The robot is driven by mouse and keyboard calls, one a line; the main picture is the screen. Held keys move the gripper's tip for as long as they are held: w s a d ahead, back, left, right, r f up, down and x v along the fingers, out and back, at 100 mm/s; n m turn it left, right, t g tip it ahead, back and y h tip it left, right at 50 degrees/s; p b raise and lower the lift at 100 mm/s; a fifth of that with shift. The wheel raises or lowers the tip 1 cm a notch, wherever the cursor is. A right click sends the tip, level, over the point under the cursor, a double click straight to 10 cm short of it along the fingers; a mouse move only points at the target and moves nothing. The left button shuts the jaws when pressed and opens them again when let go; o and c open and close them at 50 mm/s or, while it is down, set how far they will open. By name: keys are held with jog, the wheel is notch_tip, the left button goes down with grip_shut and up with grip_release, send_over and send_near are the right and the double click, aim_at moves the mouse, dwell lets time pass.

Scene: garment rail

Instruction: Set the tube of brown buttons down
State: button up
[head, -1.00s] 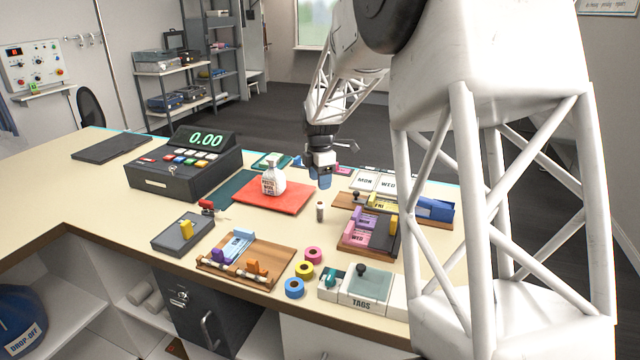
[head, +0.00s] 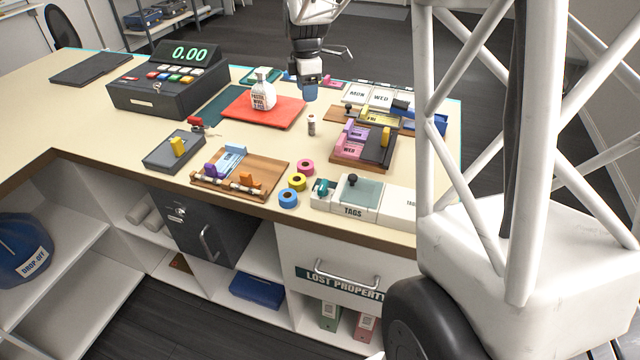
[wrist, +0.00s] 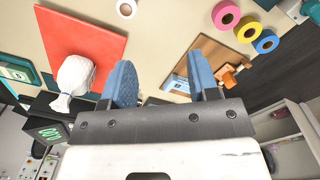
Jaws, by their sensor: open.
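A small pale tube with a darker band (head: 311,126) stands upright on the counter, right of the red mat; I cannot make out the buttons inside. A round pale top, seemingly the same tube (wrist: 126,8), shows at the upper edge of the wrist view, beyond the fingertips. My gripper (head: 310,93) hangs above the counter behind the tube, apart from it. In the wrist view its two blue fingers (wrist: 160,75) are spread wide with nothing between them.
Tape rolls (head: 298,182), a wooden board (head: 268,170), and a tray with purple blocks (head: 345,155) lie nearer the front. A cash register (head: 170,90) stands at left. Bare counter surrounds the tube.

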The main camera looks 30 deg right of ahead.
jog(key=s+a+r+m+t, duration=0.1)
jog(key=s+a+r+m, duration=0.3)
jog(key=s, duration=0.6)
jog(key=s+a+r+m, duration=0.2)
jog(key=s+a+m, duration=0.3)
jog(key=s, duration=0.6)
jog(key=s+a+f+m, duration=0.1)
jog(key=s+a+m, duration=0.2)
jog(key=s, duration=0.6)
jog(key=s+a+f+m+t, duration=0.1)
jog(key=s+a+f+m, duration=0.1)
jog(key=s, duration=0.7)
jog(key=shift+s+a+m, duration=0.25)
jog(key=shift+a+m, duration=0.4)
jog(key=shift+m, duration=0.45)
